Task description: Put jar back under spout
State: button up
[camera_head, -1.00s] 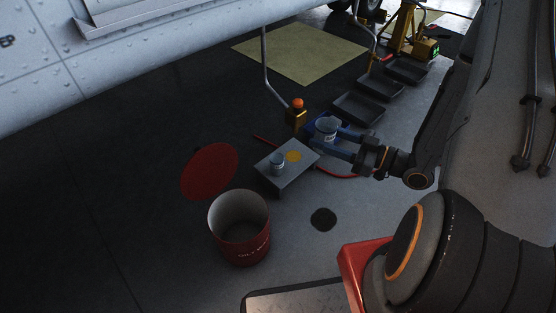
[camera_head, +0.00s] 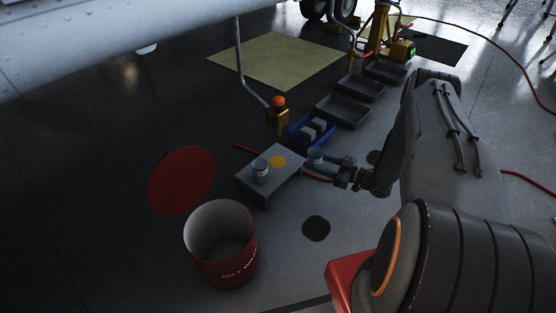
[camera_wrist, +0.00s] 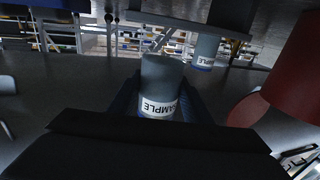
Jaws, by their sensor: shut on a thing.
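My gripper (camera_head: 330,161) is shut on a sample jar (camera_head: 315,155), with a finger on each side. The held jar is just off the right edge of a grey stand (camera_head: 257,189). In the wrist view the jar (camera_wrist: 161,78) is nearly upright, its SAMPLE label facing me, between the dark fingers (camera_wrist: 160,100). A second jar (camera_head: 261,171) stands on the stand's left part and also shows in the wrist view (camera_wrist: 206,48). A yellow round spot (camera_head: 278,161) marks the stand top. The spout, a brass block (camera_head: 277,118) with an orange knob on a bent pipe, hangs behind it.
A blue tray (camera_head: 297,141) with pale blocks lies behind the stand. Grey trays (camera_head: 342,110) lie farther back. A red oily-waste bin (camera_head: 221,265) stands in front, its lid-like red disc (camera_head: 181,180) to the left.

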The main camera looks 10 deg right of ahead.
jog(key=b+x, duration=0.4)
jog(key=x, duration=1.1)
jog(key=shift+w+a+b, duration=0.15)
jog(key=shift+a+b, duration=0.1)
jog(key=shift+b, duration=0.1)
jog(key=shift+f+b, duration=1.25)
jog(key=shift+f, duration=0.45)
jog(key=shift+f, duration=0.1)
jog(key=o, duration=1.1)
jog(key=shift+d, duration=0.2)
jog(key=p+v, duration=0.4)
jog(key=v, duration=0.7)
jog(key=shift+s+d, duration=0.2)
jog(key=shift+s, duration=0.15)
